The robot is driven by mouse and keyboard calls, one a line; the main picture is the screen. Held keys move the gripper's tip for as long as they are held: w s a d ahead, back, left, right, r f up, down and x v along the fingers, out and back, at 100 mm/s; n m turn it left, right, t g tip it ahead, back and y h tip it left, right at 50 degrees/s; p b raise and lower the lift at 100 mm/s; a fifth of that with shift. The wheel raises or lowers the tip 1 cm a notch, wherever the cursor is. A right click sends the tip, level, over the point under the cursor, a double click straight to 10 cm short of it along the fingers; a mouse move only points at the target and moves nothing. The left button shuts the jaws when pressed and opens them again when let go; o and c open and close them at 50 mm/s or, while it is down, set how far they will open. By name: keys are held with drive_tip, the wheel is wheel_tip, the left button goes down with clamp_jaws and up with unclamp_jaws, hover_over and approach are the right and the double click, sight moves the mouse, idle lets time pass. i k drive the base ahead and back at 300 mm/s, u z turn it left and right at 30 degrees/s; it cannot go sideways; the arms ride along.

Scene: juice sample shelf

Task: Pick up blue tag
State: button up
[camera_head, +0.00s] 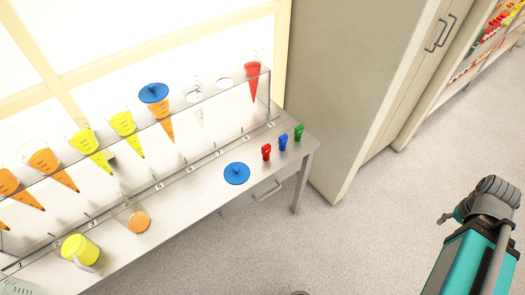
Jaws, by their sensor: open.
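The blue tag (283,142) stands upright near the right end of the metal shelf bench. It is between a red tag (266,152) on its left and a green tag (299,132) on its right, with small gaps. My gripper (447,217) shows only in part beside my folded arm at the right of the head view. It is open, over the floor and far to the right of the blue tag, touching nothing there. The rest of it is hidden behind my arm.
The metal bench (205,193) also holds a blue lid (237,173), a yellow cup (80,251) and a beaker with orange juice (137,221). A rack of coloured cones stands behind. A tall cabinet (345,90) borders the right end. The floor (370,235) between is clear.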

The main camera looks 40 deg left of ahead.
sight(282, 142)
drive_tip(key=u, duration=0.05)
drive_tip(key=k, duration=1.2)
drive_tip(key=u, duration=1.85)
drive_tip(key=i, duration=1)
drive_tip(key=u, duration=0.05)
